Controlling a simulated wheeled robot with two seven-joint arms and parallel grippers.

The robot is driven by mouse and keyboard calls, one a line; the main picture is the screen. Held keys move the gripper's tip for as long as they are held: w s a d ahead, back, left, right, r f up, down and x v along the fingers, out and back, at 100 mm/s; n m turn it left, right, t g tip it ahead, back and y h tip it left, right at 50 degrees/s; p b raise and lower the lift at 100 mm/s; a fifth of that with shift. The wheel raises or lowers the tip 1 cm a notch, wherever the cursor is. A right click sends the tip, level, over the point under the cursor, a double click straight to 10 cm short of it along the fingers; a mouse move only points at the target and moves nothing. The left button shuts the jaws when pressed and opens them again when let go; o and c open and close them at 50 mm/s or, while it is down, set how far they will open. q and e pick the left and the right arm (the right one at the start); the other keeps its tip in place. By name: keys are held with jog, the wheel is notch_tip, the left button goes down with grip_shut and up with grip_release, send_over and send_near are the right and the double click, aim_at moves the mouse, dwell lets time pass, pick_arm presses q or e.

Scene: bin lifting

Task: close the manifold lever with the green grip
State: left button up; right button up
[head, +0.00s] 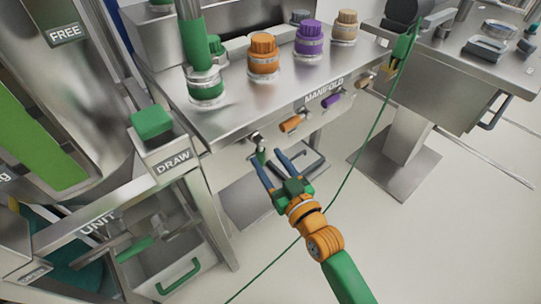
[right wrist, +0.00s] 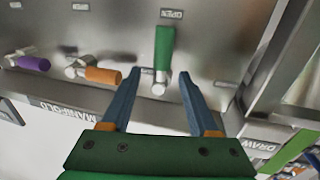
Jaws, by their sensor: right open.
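The manifold lever with the green grip (right wrist: 165,48) points at an OPEN label in the right wrist view, at right angles to the other levers. Its metal pivot shows at its lower end, between my finger lines. In the head view the green grip (head: 261,156) hangs below the manifold's front edge, partly hidden by my gripper. My right gripper (head: 264,160) is open, its two blue fingers spread to either side of the lever; it also shows in the right wrist view (right wrist: 160,76). I see no contact with the grip. My left gripper is not in view.
The orange lever (head: 292,124) and purple lever (head: 331,101) lie along the MANIFOLD front; a tan one (head: 365,83) is farther right. The DRAW unit (head: 160,150) stands close left. A thin green cable (head: 365,143) crosses right of my gripper.

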aim_at(263, 154)
jog(key=x, duration=0.4)
jog(key=shift+w+a+b, duration=0.2)
jog(key=shift+w+b, duration=0.1)
grip_shut()
jog(key=shift+f, duration=0.1)
dwell(1.0)
